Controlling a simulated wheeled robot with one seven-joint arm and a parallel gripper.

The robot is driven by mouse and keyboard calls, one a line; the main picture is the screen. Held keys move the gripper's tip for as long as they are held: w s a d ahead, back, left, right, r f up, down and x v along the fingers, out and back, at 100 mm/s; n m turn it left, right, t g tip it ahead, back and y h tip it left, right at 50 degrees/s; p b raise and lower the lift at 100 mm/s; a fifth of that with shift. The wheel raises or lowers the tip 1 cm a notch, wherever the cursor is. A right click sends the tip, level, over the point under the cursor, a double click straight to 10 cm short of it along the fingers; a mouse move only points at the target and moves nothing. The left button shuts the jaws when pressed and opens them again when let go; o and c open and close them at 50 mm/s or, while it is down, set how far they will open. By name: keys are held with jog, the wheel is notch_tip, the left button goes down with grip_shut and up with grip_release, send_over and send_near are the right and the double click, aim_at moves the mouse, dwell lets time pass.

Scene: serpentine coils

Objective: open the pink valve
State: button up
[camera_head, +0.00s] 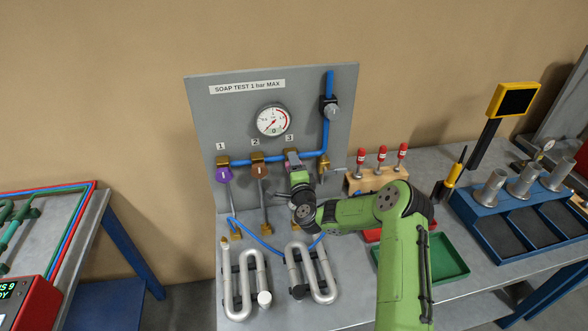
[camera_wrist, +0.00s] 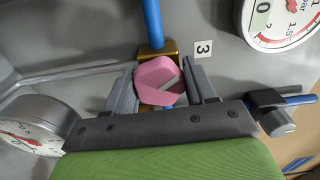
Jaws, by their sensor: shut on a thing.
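In the head view my gripper (camera_head: 297,182) is at the third valve on the grey panel (camera_head: 225,110), hiding most of that knob.
A purple valve (camera_head: 224,174) and a brown valve (camera_head: 259,171) stand left of my gripper. A pressure gauge (camera_head: 273,121) is above. Metal coils (camera_head: 245,285) lie below. A green tray (camera_head: 445,258) and red-topped cylinders (camera_head: 381,156) are to the right.

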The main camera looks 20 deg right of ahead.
jog(key=n+b, duration=0.1)
jog(key=n, duration=0.1)
jog(key=n+b, duration=0.1)
jog(key=n, duration=0.2)
jog(key=shift+a+f, duration=0.2)
jog(key=n+b, duration=0.3)
jog(key=n, duration=0.1)
jog(key=shift+f+b, duration=0.2)
jog(key=shift+b, duration=0.1)
jog(key=n+b, duration=0.2)
jog(key=b, duration=0.1)
jog(key=n+b, duration=0.1)
jog(key=b, duration=0.1)
jog(key=shift+f+n, duration=0.25)
jog(key=shift+n, duration=0.15)
jog(key=n+b, duration=0.4)
jog(key=b, duration=0.2)
jog(key=shift+d+b, duration=0.15)
jog(key=shift+b, duration=0.2)
jog(key=n+b, duration=0.5)
jog(key=b, duration=0.1)
jog(key=shift+d+n, duration=0.1)
jog(key=shift+n, duration=0.3)
jog(key=shift+r+n+b, duration=0.1)
jog(key=shift+n+b, duration=0.5)
jog(key=shift+b, duration=0.15)
jog(key=shift+d+r+n+b, duration=0.15)
jog(key=shift+n+b, duration=1.4)
jog(key=shift+n, duration=0.65)
